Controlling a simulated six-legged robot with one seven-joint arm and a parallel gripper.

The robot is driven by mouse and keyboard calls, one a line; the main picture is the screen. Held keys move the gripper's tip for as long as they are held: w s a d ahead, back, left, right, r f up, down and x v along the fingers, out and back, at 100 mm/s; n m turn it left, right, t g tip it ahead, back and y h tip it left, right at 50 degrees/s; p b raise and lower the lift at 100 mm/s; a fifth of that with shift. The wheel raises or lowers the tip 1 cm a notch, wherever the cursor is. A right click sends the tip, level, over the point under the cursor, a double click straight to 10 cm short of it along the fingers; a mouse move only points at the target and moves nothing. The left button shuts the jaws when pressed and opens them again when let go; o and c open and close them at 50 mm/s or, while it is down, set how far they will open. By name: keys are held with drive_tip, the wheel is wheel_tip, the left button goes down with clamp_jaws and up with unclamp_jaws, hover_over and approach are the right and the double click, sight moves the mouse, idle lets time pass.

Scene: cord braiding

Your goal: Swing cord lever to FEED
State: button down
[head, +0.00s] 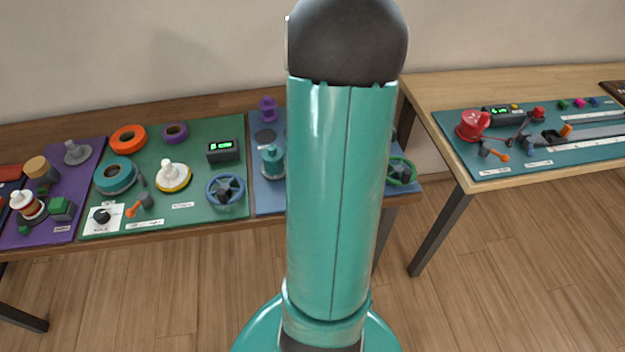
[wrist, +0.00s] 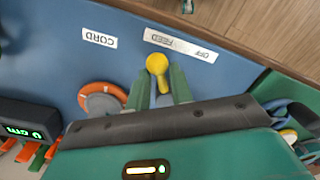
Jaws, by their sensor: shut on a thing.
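The cord lever has a yellow round knob (wrist: 157,64) and shows in the wrist view on a blue panel (wrist: 62,45). My gripper (wrist: 161,79) has its two green fingers on either side of the lever, just below the knob, and is shut on it. A white OFF/FEED label (wrist: 181,45) lies just above the knob, which is nearer the FEED word than the OFF word. A CORD label (wrist: 100,38) lies to the left. The lever's base is hidden by my gripper. In the head view my arm hides the lever and gripper.
An orange ring with a grey centre (wrist: 102,99) sits left of my fingers. A dark box with a green display (wrist: 28,122) is at lower left. The table's wooden edge (wrist: 235,40) runs along the upper right. In the head view, another table (head: 440,92) stands at right.

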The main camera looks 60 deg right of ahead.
idle(0.4)
drive_tip(key=c, duration=1.3)
unclamp_jaws()
drive_tip(key=shift+s, duration=0.1)
drive_tip(key=shift+r, duration=0.1)
drive_tip(key=r, duration=1.3)
drive_tip(key=shift+d+r, duration=0.2)
drive_tip(key=shift+r, duration=0.15)
drive_tip(key=w+a+r+n+t+h, duration=0.1)
drive_tip(key=w+a+r, duration=0.3)
drive_tip(key=a, duration=0.5)
drive_tip(key=w+a+r+n+t+h, duration=0.1)
drive_tip(key=w+a+r, duration=0.3)
drive_tip(key=a, duration=0.6)
drive_tip(key=s+a+r+t, duration=0.1)
drive_tip(key=a, duration=0.4)
drive_tip(key=s+a+r+n+t+y, duration=0.1)
drive_tip(key=a, duration=0.5)
drive_tip(key=s+a+t, duration=0.1)
drive_tip(key=a, duration=0.4)
drive_tip(key=shift+a+r+y, duration=0.15)
drive_tip(key=shift+r+y, duration=0.15)
drive_tip(key=shift+r, duration=0.1)
